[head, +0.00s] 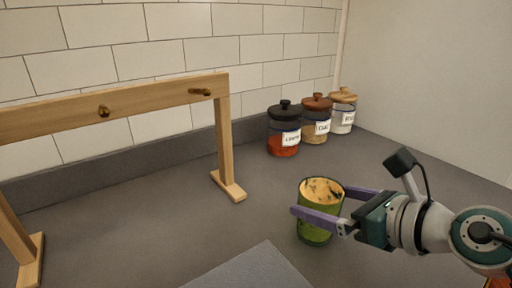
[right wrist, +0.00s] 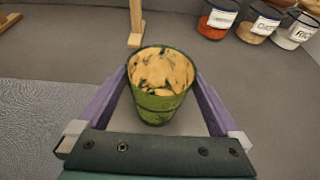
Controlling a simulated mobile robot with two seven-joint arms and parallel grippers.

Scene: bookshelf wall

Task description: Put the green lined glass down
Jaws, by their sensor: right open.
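The green lined glass (head: 315,234) stands upright on the grey counter, filled with something orange-tan with dark flecks. It also shows in the middle of the right wrist view (right wrist: 160,103). My right gripper (head: 322,202) comes in from the right with its purple fingers on either side of the glass. In the right wrist view the open fingers (right wrist: 160,85) flank the glass, with a gap beside its lower part. Whether a finger touches the rim is hard to tell. My left gripper is not in view.
A wooden rack with pegs (head: 150,101) stands at the left. Three lidded jars, red (head: 284,130), tan (head: 316,120) and white (head: 343,112), stand at the back by the tiled wall. A grey mat (head: 255,270) lies at the front. Counter between glass and jars is clear.

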